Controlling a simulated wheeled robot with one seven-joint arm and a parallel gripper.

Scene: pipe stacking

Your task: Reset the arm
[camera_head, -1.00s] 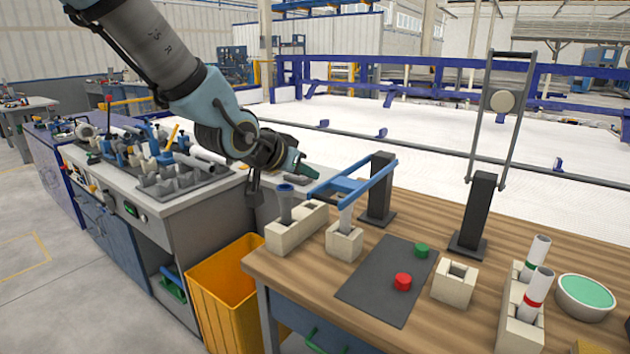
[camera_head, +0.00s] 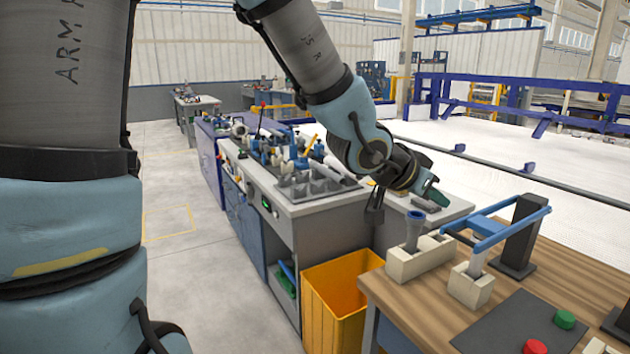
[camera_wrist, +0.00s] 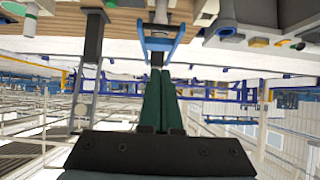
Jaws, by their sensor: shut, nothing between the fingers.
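My gripper (camera_head: 432,192) hangs in the air above the gap between the grey workbench and the wooden table, left of the blue fork-shaped frame. Its green fingers are shut and empty. In the wrist view, which is upside down, the fingers (camera_wrist: 160,100) lie together and point toward the blue frame (camera_wrist: 160,45). My arm is bent, with its upper part across the left and top of the head view.
The wooden table (camera_head: 410,312) holds two beige blocks, a grey pipe with a blue rim (camera_head: 415,229), the blue frame (camera_head: 492,228), a black post (camera_head: 522,235), a red button (camera_head: 535,347) and a green button (camera_head: 564,319). A yellow bin (camera_head: 345,300) stands beside it. The grey workbench (camera_head: 315,208) carries several tools.

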